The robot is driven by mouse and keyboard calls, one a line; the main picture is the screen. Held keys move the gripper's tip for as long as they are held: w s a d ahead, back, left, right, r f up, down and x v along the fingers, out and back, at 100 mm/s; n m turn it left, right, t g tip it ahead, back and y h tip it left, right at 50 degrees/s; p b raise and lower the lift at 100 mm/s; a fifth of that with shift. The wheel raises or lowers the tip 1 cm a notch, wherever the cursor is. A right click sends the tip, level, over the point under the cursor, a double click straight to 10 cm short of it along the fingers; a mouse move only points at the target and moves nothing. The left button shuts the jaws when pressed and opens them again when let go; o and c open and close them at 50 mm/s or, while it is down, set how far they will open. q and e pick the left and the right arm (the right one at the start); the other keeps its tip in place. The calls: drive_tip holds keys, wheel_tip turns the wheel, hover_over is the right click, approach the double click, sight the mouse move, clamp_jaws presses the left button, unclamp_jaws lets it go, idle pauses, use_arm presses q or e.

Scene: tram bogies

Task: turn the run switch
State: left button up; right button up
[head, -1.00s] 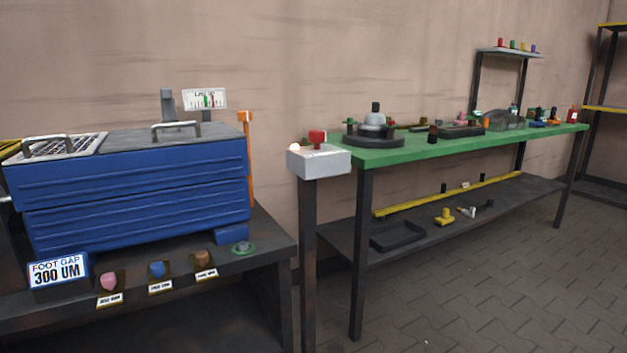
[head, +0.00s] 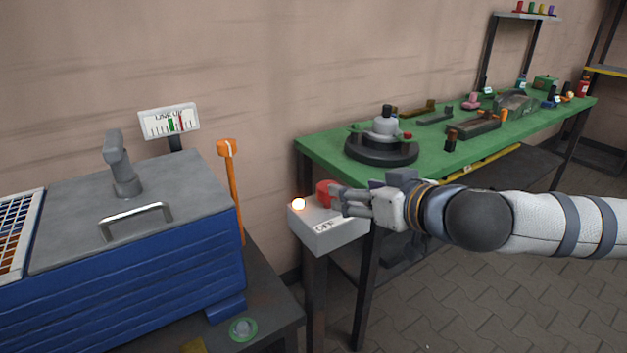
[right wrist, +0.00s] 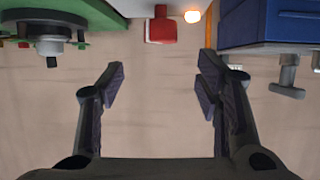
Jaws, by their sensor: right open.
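The run switch is a red knob (head: 325,193) on top of a grey box (head: 320,238) on a dark post, with a lit lamp (head: 298,204) beside it. My right gripper (head: 337,200) comes in from the right, with its fingers at the red knob in the head view. In the right wrist view the gripper (right wrist: 160,85) is open and empty. There the red knob (right wrist: 161,28) lies beyond the fingertips, near the top centre, apart from them. The fingers partly hide the knob in the head view. My left gripper is not in view.
A blue machine (head: 130,275) with a grey lid and a dial gauge (head: 169,121) stands at left. An orange lever (head: 231,180) rises behind its right end. A green bench (head: 330,153) holding a round fixture (head: 382,147) and several small parts stands behind my right arm.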

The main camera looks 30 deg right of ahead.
sight(328, 192)
drive_tip(key=b+x, duration=0.1)
drive_tip(key=x, duration=0.2)
drive_tip(key=f+b+x, duration=0.1)
drive_tip(key=x, duration=0.3)
drive_tip(key=b+x, duration=0.1)
drive_tip(key=x, duration=0.3)
drive_tip(key=shift+s+f, duration=0.1)
drive_tip(key=shift+f, duration=0.3)
drive_tip(key=shift+w+r, duration=0.15)
drive_tip(key=shift+w, duration=0.05)
drive_tip(key=shift+r, duration=0.2)
drive_tip(key=c, duration=1.2)
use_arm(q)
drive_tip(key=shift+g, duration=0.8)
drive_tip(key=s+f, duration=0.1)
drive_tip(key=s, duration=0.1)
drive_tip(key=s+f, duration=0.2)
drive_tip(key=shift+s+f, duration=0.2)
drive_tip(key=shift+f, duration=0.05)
use_arm(e)
drive_tip(key=shift+r, duration=0.1)
